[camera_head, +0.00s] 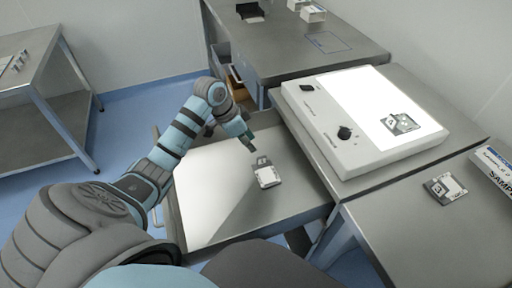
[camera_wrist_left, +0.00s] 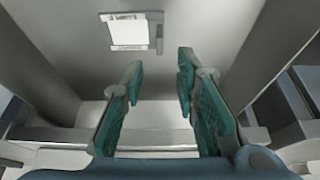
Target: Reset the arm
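My left arm reaches in from the left in the head view. Its gripper (camera_head: 250,145) is above the open drawer, just behind a small grey holder with a white label (camera_head: 267,174). The holder lies flat on the drawer's bottom (camera_head: 205,185) and casts no contact with the fingers. In the left wrist view my left gripper (camera_wrist_left: 158,75) has its two teal fingers spread apart with nothing between them. The holder (camera_wrist_left: 130,32) lies ahead of the fingertips there, a little left of centre. My right gripper is not in view.
A light box (camera_head: 330,130) with a knob stands on the bench right of the drawer, with a labelled holder (camera_head: 401,124) on its bright panel. Another holder (camera_head: 445,187) and a box (camera_head: 495,170) lie farther right. A side table (camera_head: 45,70) stands left; blue floor is clear between.

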